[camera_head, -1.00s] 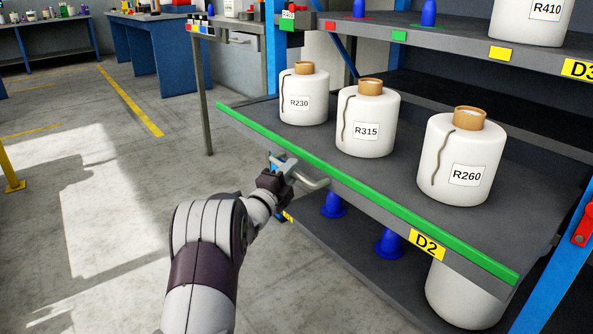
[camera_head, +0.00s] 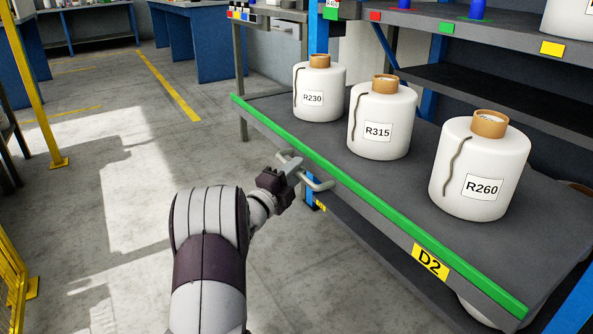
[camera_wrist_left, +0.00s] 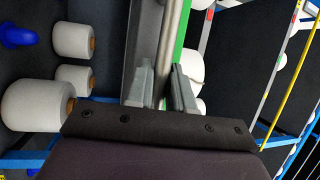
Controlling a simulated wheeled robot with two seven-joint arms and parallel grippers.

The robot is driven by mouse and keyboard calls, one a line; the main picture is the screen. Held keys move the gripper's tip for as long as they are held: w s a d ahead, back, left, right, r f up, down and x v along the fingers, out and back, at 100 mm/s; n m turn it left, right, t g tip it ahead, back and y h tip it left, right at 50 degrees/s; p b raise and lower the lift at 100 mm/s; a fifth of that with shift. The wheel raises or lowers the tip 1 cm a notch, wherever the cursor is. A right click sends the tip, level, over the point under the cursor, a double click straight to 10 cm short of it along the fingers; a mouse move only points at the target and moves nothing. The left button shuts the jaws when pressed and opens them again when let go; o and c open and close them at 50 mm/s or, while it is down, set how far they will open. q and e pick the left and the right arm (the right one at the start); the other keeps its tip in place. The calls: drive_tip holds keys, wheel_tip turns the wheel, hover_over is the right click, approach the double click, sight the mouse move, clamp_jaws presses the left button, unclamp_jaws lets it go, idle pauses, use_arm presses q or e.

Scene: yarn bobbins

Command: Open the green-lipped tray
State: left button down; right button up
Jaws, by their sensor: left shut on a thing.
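The green-lipped tray (camera_head: 400,213), labelled D2, stands out from the rack with its green front edge towards me. Three white bobbins, R230 (camera_head: 319,88), R315 (camera_head: 382,120) and R260 (camera_head: 480,168), stand upright on it. A grey bar handle (camera_head: 320,185) sits on the tray's front below the lip. My left gripper (camera_head: 294,170) is shut on this handle. In the left wrist view its fingers (camera_wrist_left: 160,88) lie on either side of the handle bar (camera_wrist_left: 166,45), beside the green lip (camera_wrist_left: 181,40). My right gripper is not in view.
A higher shelf (camera_head: 500,40) with coloured tags is above and behind the tray. A blue rack post (camera_head: 575,305) stands at the lower right. A yellow guard (camera_head: 12,285) is at the left edge. The grey floor (camera_head: 120,200) left of my arm is clear.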

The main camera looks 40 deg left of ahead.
use_arm(q)
drive_tip(key=c, duration=1.1)
unclamp_jaws()
drive_tip(key=s+f+p, duration=0.2)
drive_tip(key=s+p, duration=0.2)
drive_tip(key=s, duration=0.8)
drive_tip(key=shift+s+f+p, duration=0.2)
drive_tip(key=shift+s+p, duration=0.05)
drive_tip(key=shift+p, duration=0.1)
